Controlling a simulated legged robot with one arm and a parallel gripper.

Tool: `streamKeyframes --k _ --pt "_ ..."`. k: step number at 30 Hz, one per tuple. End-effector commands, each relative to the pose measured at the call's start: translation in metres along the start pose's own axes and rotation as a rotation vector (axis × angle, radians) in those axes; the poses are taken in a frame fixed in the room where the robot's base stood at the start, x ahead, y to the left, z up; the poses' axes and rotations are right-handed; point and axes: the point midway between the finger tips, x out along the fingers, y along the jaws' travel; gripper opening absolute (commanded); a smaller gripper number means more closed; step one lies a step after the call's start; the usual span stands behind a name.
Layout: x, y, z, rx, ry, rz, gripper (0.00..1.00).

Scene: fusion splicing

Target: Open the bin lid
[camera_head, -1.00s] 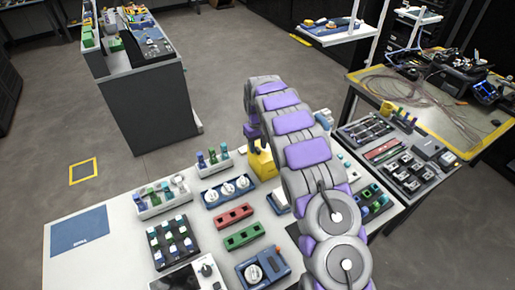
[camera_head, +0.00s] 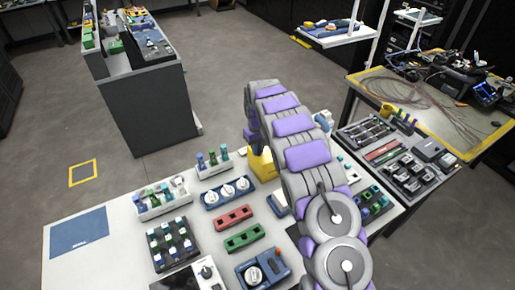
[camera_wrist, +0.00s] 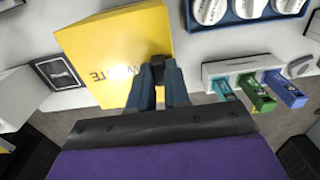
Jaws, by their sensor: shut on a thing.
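The yellow waste bin (camera_head: 261,163) stands on the white table, partly hidden by my arm in the head view. In the wrist view the yellow bin (camera_wrist: 112,42), with dark lettering ending in "TE", fills the upper left. My gripper (camera_wrist: 158,68) is at the bin's right lower edge in that view. Its fingers are close together on a small dark piece at that edge, which looks like the lid's handle. I cannot tell whether the lid is raised. In the head view the fingertips are hidden behind the arm.
A blue tray with white round spools (camera_head: 227,191) is left of the bin. A rack of coloured tubes (camera_head: 213,162) stands close behind it. Red (camera_head: 233,217) and green (camera_head: 243,237) blocks lie nearer. A blue mat (camera_head: 79,232) lies at the table's left, with clear table around it.

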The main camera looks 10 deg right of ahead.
Motion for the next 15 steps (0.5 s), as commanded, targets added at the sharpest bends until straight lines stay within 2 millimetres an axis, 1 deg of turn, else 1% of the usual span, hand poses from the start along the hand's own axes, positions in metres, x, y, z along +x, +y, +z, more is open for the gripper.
streamKeyframes --k 11,14,15 --pt "0.0 0.001 0.0 0.0 0.0 0.0 0.0" --pt "-0.002 0.011 -0.001 0.0 0.0 -0.001 0.0" --pt "-0.002 0.017 -0.001 0.0 -0.001 -0.002 0.0"
